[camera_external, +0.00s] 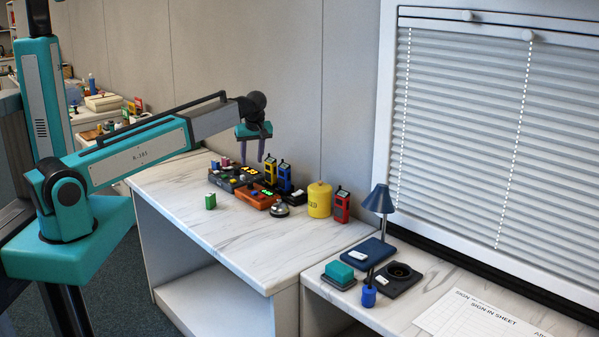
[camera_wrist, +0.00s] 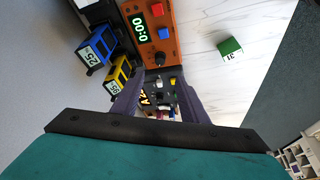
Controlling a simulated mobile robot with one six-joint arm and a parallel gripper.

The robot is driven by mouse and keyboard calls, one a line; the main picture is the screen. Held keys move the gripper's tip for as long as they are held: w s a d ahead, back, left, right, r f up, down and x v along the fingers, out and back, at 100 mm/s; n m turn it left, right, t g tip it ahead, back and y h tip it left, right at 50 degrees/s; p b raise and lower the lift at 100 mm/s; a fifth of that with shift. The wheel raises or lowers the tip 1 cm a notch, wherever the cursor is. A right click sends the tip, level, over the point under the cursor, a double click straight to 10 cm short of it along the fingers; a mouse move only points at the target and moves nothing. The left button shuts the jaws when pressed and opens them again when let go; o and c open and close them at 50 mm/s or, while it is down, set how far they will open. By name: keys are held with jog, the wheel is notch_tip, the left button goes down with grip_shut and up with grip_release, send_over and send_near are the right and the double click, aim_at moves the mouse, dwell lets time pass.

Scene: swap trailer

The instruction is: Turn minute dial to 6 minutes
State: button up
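An orange timer box (camera_wrist: 150,12) with a green display reading 0:00 shows at the top of the wrist view. The box also shows on the marble counter in the external view (camera_external: 262,203). My gripper (camera_wrist: 157,88) is open and empty, its two dark fingers pointing down. In the external view my gripper (camera_external: 266,157) hangs above the devices, apart from them.
A dark control box (camera_external: 226,182) lies beside the orange one. Yellow (camera_external: 270,170) and blue (camera_external: 284,178) handheld units stand behind. A bell (camera_external: 279,210), yellow canister (camera_external: 319,200) and red unit (camera_external: 342,206) stand right.

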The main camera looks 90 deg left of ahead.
aim_at(250, 183)
jog(key=shift+p+x, duration=1.45)
jog(key=shift+x, duration=4.7)
jog(key=shift+a, duration=0.1)
jog(key=shift+c, duration=0.5)
grip_shut()
